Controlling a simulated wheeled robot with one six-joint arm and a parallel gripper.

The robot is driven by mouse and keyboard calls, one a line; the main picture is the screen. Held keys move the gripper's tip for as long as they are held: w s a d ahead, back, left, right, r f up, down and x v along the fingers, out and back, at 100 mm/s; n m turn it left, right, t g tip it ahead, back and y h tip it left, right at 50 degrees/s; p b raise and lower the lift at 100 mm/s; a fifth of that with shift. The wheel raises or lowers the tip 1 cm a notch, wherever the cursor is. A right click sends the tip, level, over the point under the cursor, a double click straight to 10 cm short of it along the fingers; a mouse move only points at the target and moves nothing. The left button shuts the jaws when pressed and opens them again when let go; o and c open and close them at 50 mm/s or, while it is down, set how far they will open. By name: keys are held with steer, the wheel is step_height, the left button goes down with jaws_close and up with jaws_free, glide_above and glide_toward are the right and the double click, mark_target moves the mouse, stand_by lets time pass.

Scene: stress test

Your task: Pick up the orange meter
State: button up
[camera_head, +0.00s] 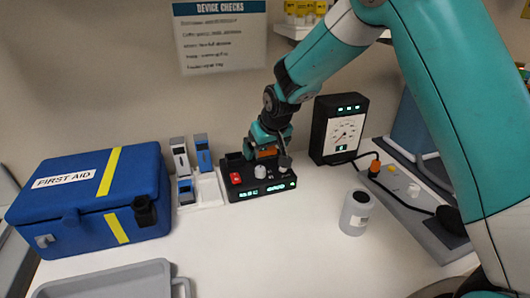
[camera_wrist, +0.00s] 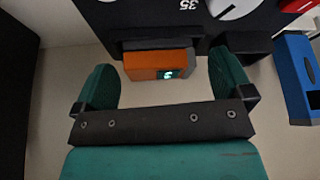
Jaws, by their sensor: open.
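The orange meter (camera_wrist: 150,64) is a small orange block with a dark face and a lit green digit. In the wrist view it lies between and just ahead of the fingers of my gripper (camera_wrist: 160,82). The gripper is open, with a gap showing on each side of the meter. In the head view the orange meter (camera_head: 266,152) shows small at the back of a black device (camera_head: 240,191), partly hidden by my gripper (camera_head: 268,142).
The black device carries a red switch, knobs and green displays. A blue first aid box (camera_head: 90,200) and a white holder (camera_head: 208,190) with blue-and-white devices stand left. A black gauge box (camera_head: 338,130) stands right. A bottle (camera_head: 356,212) and grey tray (camera_head: 110,284) are nearer.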

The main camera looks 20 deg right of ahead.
steer(key=c, duration=1.1)
steer(key=shift+o, duration=0.2)
